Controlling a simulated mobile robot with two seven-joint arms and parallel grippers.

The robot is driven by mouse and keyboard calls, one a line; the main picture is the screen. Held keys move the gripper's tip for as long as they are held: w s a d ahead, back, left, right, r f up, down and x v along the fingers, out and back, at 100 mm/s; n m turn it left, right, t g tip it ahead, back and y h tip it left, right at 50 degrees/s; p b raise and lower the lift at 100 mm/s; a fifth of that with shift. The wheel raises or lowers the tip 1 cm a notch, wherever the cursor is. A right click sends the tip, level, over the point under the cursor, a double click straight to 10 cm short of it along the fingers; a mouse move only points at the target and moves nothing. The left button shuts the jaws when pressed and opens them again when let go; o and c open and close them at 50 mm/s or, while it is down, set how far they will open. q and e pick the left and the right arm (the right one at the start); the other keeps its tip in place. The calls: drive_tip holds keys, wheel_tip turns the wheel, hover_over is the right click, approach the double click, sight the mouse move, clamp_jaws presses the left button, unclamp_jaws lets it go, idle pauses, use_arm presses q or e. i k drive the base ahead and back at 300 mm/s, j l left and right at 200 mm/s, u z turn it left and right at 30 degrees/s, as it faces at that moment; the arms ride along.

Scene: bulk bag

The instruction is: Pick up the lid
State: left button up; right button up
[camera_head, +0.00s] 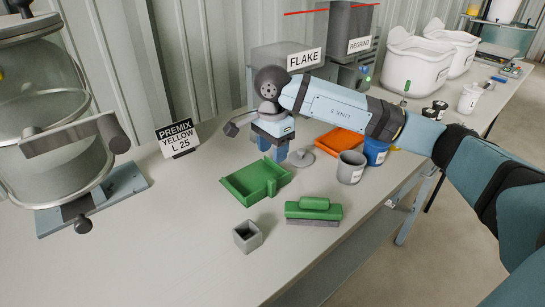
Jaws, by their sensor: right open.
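A flat grey round piece (300,158), which looks like the lid, lies on the bench just right of my right gripper and partly behind my arm. My right gripper (272,152) points down with its blue fingers apart and nothing seen between them. It is above the bench, behind the green dustpan, and beside the grey round piece; I cannot tell its exact height. My left gripper is not in view.
The bench (160,250) holds a green dustpan (245,186), green brush (314,207), small square grey cup (247,236), grey mug (351,168), blue cup (376,152) and orange tray (341,139). A clear vessel (40,130) stands left. The front left bench is clear.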

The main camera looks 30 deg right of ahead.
sight(301, 158)
drive_tip(key=k, duration=1)
